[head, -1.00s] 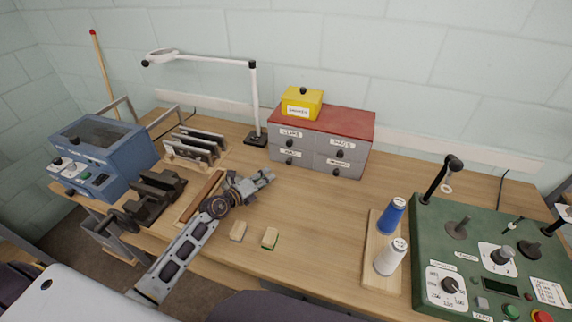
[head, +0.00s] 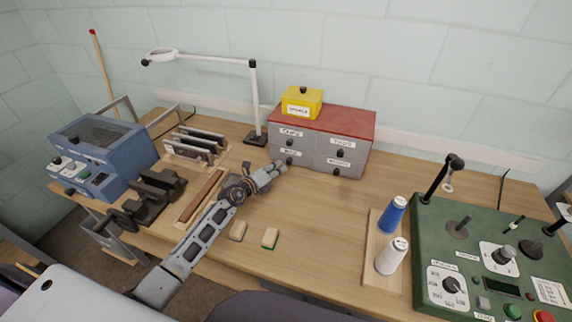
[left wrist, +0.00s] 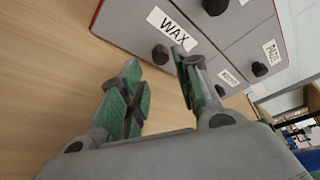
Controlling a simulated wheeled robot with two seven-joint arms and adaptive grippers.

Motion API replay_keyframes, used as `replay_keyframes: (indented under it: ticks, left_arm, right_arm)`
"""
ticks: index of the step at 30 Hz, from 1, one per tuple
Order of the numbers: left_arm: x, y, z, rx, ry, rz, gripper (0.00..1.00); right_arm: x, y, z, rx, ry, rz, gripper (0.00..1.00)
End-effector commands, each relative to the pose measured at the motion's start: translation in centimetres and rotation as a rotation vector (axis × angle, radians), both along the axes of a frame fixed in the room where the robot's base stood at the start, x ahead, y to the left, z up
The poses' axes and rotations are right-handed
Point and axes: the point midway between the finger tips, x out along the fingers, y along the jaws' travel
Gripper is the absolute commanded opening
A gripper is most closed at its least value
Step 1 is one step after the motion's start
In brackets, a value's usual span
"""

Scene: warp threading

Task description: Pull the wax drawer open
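The wax drawer (head: 300,160) is the lower left drawer of the grey cabinet with a red top. Its white WAX label (left wrist: 172,28) and dark round knob (left wrist: 160,54) show in the left wrist view. The drawer looks shut, flush with the others. My left gripper (head: 282,168) is in front of that drawer. In the left wrist view its green-padded fingers (left wrist: 156,66) are open, with the knob seen between the tips and no visible contact. How far the knob is from the tips I cannot tell. My right gripper is not in view.
A yellow box (head: 302,103) stands on the cabinet. A lamp (head: 254,100) stands left of it. Two small blocks (head: 270,238) lie near the front edge. Thread spools (head: 391,255) and a green control panel (head: 480,260) are at right. The table before the cabinet is otherwise clear.

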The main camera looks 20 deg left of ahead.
Motion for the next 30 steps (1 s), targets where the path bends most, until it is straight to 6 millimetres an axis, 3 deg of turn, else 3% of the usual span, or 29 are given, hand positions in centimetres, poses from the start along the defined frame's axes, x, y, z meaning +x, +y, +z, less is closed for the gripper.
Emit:
replay_keyframes:
  ticks: [18, 30]
  left_arm:
    - [4.5, -1.7, -1.0, 0.001, -0.001, -0.001, 0.33]
    - [6.0, -2.3, -1.3, 0.001, -0.001, -0.001, 0.33]
  right_arm:
    - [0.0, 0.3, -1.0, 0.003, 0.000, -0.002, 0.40]
    - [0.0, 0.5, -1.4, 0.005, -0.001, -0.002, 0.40]
